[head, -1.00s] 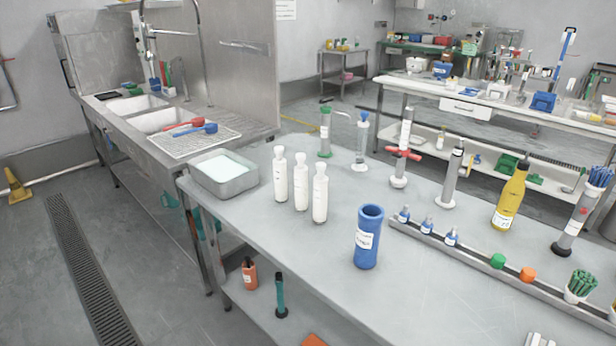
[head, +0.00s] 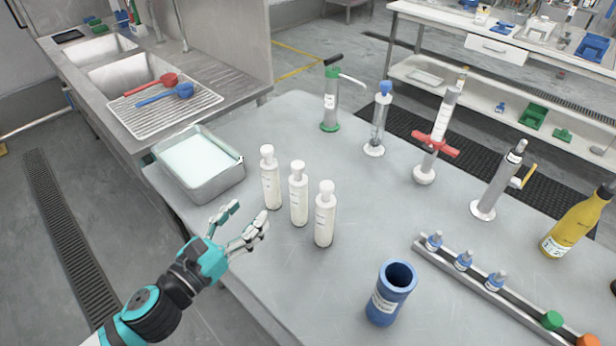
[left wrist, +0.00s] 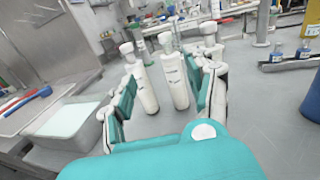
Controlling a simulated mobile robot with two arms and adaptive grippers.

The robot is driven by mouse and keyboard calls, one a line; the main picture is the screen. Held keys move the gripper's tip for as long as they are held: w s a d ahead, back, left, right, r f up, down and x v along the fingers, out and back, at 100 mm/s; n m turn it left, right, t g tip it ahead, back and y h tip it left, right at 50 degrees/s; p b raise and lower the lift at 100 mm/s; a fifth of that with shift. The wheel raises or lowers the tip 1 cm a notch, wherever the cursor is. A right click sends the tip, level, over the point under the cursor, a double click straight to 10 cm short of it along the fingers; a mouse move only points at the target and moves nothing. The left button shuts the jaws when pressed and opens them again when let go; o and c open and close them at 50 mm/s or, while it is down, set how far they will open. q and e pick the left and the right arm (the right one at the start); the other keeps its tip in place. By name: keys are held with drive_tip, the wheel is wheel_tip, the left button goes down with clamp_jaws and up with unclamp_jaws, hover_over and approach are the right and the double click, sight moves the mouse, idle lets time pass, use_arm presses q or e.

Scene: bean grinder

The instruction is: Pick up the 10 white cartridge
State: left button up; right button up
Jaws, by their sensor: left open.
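Three white cartridges stand upright in a slanting row on the grey table: the left one (head: 270,183), the middle one (head: 298,198) and the right one (head: 324,218). Their small labels are too blurred to read. My left gripper (head: 246,216) is open and empty, just left of and in front of the row. In the left wrist view, the left cartridge (left wrist: 145,88) and middle cartridge (left wrist: 174,82) show beyond and between the spread fingers (left wrist: 165,88). The right cartridge (left wrist: 210,50) is partly hidden behind the right finger. My right gripper is not in view.
A metal tray (head: 238,172) with pale contents stands left of the cartridges. A blue cup (head: 387,300) stands to their front right, beside a rail (head: 520,305) with small bottles. Pump-like tools, including a green one (head: 330,100), stand behind. The table between is clear.

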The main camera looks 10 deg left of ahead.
sight(294, 171)
use_arm(q)
drive_tip(key=p+x, duration=0.1)
drive_tip(key=x, duration=0.3)
drive_tip(key=p+x, duration=0.1)
drive_tip(key=x, duration=0.2)
drive_tip(key=r+p+x, duration=0.1)
drive_tip(key=p+x, duration=0.1)
drive_tip(key=x, duration=0.2)
drive_tip(key=shift+w+d, duration=0.2)
drive_tip(key=shift+d, duration=0.3)
drive_tip(key=p+x, duration=0.1)
drive_tip(key=x, duration=0.3)
drive_tip(key=shift+w+d+r+p, duration=0.1)
drive_tip(key=shift+d+p, duration=0.3)
drive_tip(key=shift+d, duration=0.05)
drive_tip(key=shift+w+d, duration=0.1)
drive_tip(key=shift+w, duration=0.2)
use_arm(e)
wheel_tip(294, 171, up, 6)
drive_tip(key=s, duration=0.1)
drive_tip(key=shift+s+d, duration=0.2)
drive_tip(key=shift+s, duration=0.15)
use_arm(q)
drive_tip(key=shift+s, duration=0.1)
drive_tip(key=shift+c, duration=0.4)
